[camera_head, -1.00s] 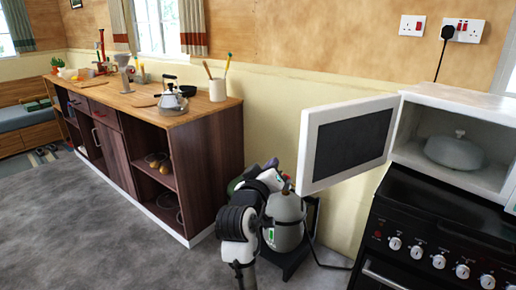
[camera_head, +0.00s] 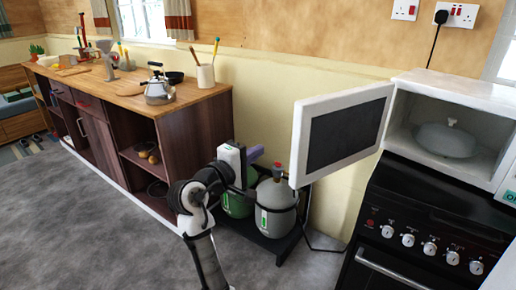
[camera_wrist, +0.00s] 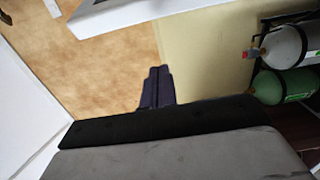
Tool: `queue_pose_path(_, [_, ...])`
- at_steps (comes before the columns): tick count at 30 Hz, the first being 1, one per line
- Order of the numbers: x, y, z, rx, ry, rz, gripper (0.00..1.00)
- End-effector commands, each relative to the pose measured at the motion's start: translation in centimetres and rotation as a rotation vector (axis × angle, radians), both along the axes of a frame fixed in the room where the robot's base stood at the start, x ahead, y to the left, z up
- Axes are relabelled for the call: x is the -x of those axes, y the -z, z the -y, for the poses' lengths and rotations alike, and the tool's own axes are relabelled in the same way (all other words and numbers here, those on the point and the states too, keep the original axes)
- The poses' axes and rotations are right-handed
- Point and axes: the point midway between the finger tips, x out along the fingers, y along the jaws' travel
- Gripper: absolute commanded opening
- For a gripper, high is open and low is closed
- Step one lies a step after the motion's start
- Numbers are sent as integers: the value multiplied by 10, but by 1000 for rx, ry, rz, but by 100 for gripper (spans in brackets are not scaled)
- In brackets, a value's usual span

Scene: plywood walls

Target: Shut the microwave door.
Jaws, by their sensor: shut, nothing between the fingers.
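The microwave (camera_head: 459,90) is a white box on top of the black cooker at the right. Its door (camera_head: 345,135), a white frame with a dark pane, stands wide open, swung out to the left. A grey domed item (camera_head: 446,140) sits inside the cavity. My gripper (camera_head: 250,163) is left of the door's free edge, in front of the gas bottles, apart from the door in the picture. In the wrist view my dark fingers (camera_wrist: 155,87) are together and empty. A white panel edge (camera_wrist: 110,14) at the top there appears to be the door.
Gas bottles (camera_head: 275,205) stand on a dark stand below the door, close behind my arm. The cooker (camera_head: 420,215) fills the lower right. A wooden counter (camera_head: 130,90) with kettle and utensils runs along the left. Grey floor (camera_head: 90,220) is clear at the front left.

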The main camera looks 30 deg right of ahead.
Motion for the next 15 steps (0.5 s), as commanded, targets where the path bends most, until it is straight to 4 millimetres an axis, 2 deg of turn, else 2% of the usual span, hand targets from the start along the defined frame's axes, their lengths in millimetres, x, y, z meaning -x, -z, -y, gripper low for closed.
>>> queue_pose_path(13, [-28,-3,83,-1,1,1,0])
queue_pose_path(14, [-30,-3,87,0,1,1,0])
queue_pose_path(15, [-21,-3,86,-2,0,3,0])
